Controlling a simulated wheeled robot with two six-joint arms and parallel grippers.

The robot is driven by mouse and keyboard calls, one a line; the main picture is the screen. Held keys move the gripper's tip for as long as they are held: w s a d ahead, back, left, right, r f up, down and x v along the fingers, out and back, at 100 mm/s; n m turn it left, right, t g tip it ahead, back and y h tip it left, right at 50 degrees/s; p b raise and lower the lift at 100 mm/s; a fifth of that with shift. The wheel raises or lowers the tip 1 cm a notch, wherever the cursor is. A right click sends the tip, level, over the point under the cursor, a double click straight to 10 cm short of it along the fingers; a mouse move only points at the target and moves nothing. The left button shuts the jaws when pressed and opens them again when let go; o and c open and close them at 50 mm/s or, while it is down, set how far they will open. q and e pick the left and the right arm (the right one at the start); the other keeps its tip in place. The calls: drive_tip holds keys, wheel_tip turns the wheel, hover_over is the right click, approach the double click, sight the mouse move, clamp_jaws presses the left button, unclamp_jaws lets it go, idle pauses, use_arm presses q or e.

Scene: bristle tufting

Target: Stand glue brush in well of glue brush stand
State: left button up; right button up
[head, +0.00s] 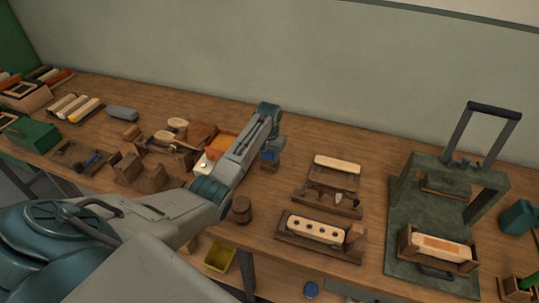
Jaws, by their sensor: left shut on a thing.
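My left arm reaches in from the lower left, and its gripper (270,156) points down over the middle of the table. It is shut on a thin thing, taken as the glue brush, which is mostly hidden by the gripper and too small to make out. A small brown wooden piece (270,167) shows right under the fingertips. It may be the glue brush stand; I cannot tell whether the held thing touches it, and no well can be made out. My right gripper is not in view.
A dark round wooden pot (241,210) stands near the front edge. Wooden holders, one with a drilled pale block (315,229), lie right of the gripper. A green press (447,190) stands farther right. Wooden jigs (140,172) crowd the left. The back strip is mostly clear.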

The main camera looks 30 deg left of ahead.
use_arm(q)
drive_tip(key=shift+f, duration=0.3)
idle(0.5)
drive_tip(key=o, duration=1.5)
drive_tip(key=shift+r+p, duration=3.55)
drive_tip(key=shift+p, duration=0.25)
drive_tip(key=shift+f, duration=0.1)
